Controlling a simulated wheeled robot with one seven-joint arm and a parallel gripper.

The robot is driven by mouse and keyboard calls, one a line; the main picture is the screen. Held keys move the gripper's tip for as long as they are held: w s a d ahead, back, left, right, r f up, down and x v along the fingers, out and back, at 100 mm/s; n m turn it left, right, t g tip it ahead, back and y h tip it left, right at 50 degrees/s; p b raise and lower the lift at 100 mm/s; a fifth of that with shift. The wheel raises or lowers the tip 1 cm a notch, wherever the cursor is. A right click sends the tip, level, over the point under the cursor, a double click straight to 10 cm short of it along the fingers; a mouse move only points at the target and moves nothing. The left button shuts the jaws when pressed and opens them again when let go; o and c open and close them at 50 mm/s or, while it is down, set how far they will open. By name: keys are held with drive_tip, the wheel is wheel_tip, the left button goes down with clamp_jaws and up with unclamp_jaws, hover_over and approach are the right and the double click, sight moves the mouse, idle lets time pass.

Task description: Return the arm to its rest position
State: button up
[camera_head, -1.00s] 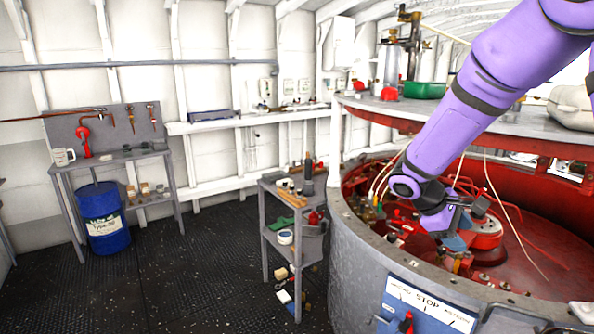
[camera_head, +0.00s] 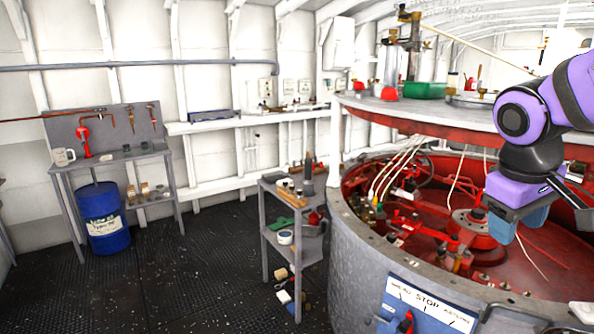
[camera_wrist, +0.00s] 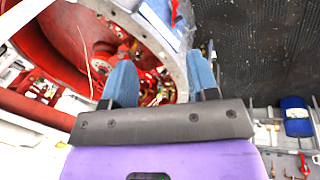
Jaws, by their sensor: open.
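My purple arm is at the right of the head view, folded back toward the right edge. My gripper (camera_head: 518,222) hangs over the right part of the open red machine housing. In the wrist view its two blue fingers (camera_wrist: 163,84) stand apart with nothing between them, so it is open and empty. Beyond the fingers, the wrist view shows the housing's grey curved rim and its red inside.
The round machine housing (camera_head: 352,262) has a raised red-edged top (camera_head: 440,112) bearing a green box (camera_head: 424,90). A grey shelf cart (camera_head: 268,222) stands to its left. A blue drum (camera_head: 103,222) sits under a workbench (camera_head: 110,158). The dark floor (camera_head: 200,280) between is clear.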

drive_tip(key=s+a+r+m+t+y, duration=0.2)
drive_tip(key=s+a+r+t, duration=0.1)
drive_tip(key=s, duration=0.6)
drive_tip(key=shift+s+r+m+t+y, duration=0.15)
drive_tip(key=shift+s+m+t+y, duration=0.15)
drive_tip(key=shift+m+t+y, duration=0.1)
